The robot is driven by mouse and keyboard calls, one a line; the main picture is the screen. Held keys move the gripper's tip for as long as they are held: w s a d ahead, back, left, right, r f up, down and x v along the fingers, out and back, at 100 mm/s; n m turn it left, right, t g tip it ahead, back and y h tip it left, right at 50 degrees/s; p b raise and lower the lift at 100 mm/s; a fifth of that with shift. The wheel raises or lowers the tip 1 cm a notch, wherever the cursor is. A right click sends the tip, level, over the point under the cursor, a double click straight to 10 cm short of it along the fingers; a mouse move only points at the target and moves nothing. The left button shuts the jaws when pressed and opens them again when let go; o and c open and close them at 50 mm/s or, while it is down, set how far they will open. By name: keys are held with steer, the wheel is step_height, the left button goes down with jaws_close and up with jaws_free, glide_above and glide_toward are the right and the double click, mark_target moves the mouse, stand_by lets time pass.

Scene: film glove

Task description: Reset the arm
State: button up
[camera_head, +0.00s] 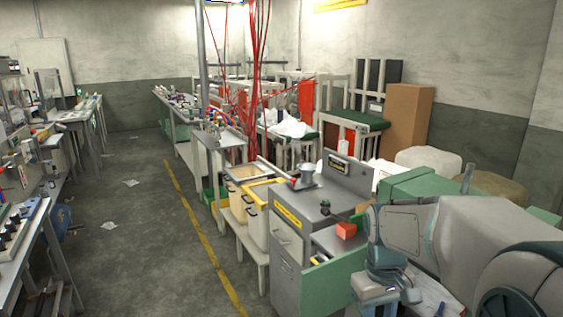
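My arm (450,240) reaches in from the lower right in the head view, then bends down at its left end. My gripper (385,297) is low at the bottom edge, at the lower end of the arm, close to the green panel. Its fingers are cut off or too small to make out, so I cannot tell whether it is open or shut or holds anything.
A grey metal cabinet (288,250) with a green side panel (335,283) stands just left of my arm. An orange-red block (346,230) is on it. Cream bins (247,200) stand behind. The floor aisle (135,230) at left is clear except for scraps.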

steer(key=s+a+m+t, duration=0.2)
steer(key=s+a+t, duration=0.2)
steer(key=s, duration=0.5)
steer(key=shift+s+f+m+b, duration=0.2)
steer(key=shift+f+m+b, duration=0.2)
steer(key=shift+a, duration=0.1)
